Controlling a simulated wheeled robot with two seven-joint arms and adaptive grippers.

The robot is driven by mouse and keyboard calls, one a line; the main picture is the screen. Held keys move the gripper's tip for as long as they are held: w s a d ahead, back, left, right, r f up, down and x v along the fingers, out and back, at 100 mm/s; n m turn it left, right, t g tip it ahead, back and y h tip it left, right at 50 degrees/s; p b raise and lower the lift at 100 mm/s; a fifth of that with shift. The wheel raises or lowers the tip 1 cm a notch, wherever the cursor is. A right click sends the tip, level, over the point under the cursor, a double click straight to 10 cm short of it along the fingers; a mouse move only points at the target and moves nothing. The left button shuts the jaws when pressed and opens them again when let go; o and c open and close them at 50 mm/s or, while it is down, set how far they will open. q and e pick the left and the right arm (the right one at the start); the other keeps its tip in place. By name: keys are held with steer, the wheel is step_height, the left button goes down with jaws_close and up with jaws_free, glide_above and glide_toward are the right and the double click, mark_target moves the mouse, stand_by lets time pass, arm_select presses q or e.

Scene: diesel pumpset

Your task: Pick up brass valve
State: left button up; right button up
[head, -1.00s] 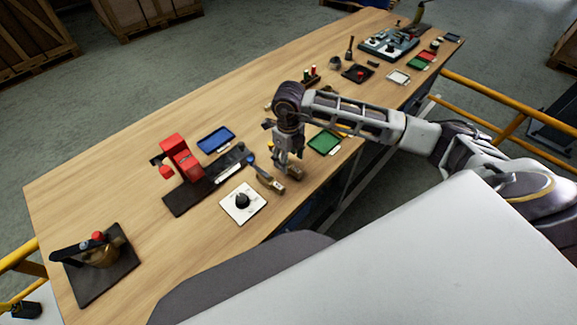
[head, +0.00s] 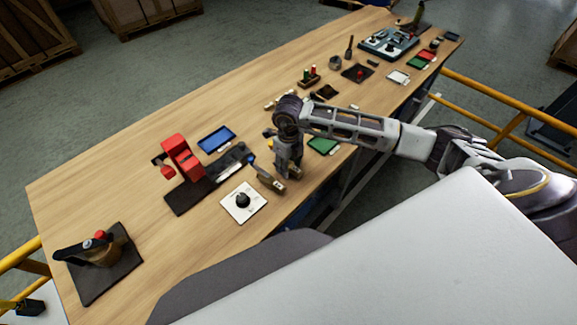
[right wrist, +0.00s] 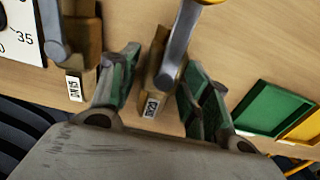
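Two brass valves with metal levers lie near the table's front edge. One brass valve, labelled DN15 (right wrist: 88,50), is at left in the right wrist view; in the head view it shows with a blue-tipped lever (head: 268,180). The other brass valve (right wrist: 152,88) carries a DN label whose digits are hard to read, and a lever with a yellow end. My right gripper (right wrist: 160,75) points down with its green-padded fingers on either side of this second valve. Small gaps seem to show beside it, so the fingers look open. My left gripper is not in view.
A white card with a black knob (head: 243,202), a red device on a dark base (head: 182,158) and a blue tray (head: 217,138) lie to the left. A green tray (right wrist: 270,108) is to the right. Bare wood (head: 130,170) lies at the far left.

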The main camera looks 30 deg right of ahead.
jaws_close()
steer(key=shift+r+b, duration=0.7)
steer(key=shift+r, duration=4.35)
